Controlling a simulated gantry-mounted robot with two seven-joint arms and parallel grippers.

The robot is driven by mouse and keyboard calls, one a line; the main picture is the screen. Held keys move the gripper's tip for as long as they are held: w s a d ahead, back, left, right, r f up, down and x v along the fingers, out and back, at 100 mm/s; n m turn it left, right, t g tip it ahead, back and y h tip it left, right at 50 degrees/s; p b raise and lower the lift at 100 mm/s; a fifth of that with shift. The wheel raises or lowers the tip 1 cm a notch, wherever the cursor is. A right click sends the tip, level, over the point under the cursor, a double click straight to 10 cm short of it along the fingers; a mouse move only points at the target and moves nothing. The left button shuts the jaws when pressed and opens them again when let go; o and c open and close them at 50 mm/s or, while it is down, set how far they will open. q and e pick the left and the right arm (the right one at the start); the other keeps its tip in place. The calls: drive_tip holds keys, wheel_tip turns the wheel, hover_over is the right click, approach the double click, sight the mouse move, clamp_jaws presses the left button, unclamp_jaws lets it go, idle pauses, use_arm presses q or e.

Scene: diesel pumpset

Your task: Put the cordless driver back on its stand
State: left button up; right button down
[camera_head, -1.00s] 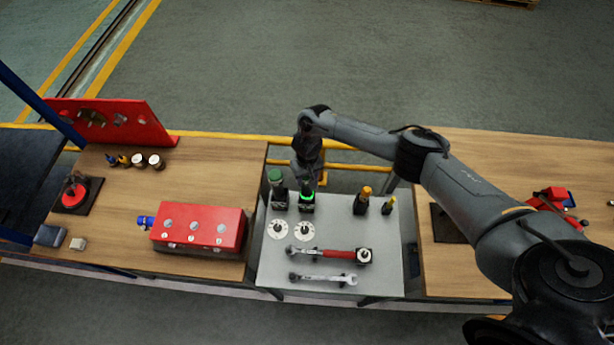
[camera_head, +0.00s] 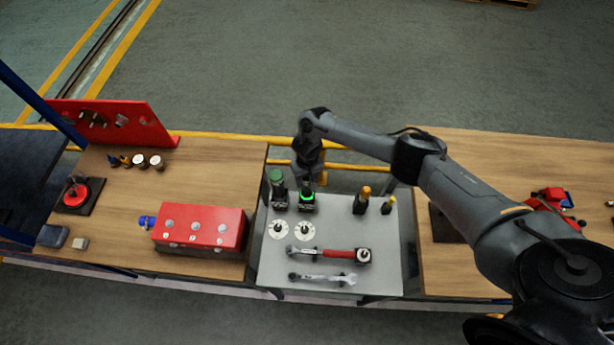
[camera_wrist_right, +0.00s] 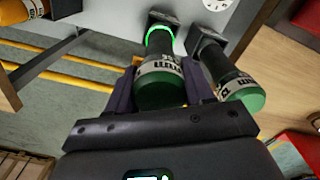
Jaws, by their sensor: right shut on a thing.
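My right gripper (camera_head: 308,178) points down over the back of the grey tool table. In the right wrist view its fingers (camera_wrist_right: 161,78) are shut around a driver (camera_wrist_right: 160,90) with a dark green end and a white lettered band. The driver's far end points at a black stand with a lit green ring (camera_wrist_right: 159,36), which also glows in the head view (camera_head: 306,197). The driver lines up with the ring; I cannot tell whether it is fully seated. A similar green-capped tool (camera_head: 277,184) stands in the holder beside it. My left gripper is not in view.
Two orange-topped tools (camera_head: 363,198) stand right of the ring. Two white discs (camera_head: 279,230), a red-handled wrench (camera_head: 338,254) and a spanner (camera_head: 322,279) lie in front on the grey table (camera_head: 380,275). A red box (camera_head: 205,230) stands on the left bench.

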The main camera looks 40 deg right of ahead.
drive_tip(key=shift+f+b, duration=0.3)
drive_tip(key=shift+f, duration=0.1)
idle(0.7)
drive_tip(key=shift+f+b, duration=0.35)
drive_tip(key=shift+f, duration=0.2)
drive_tip(key=shift+c, duration=1.8)
unclamp_jaws()
wheel_tip(320, 180, up, 10)
drive_tip(key=shift+f+p, duration=0.2)
drive_tip(key=shift+p, duration=0.5)
drive_tip(key=shift+r, duration=0.6)
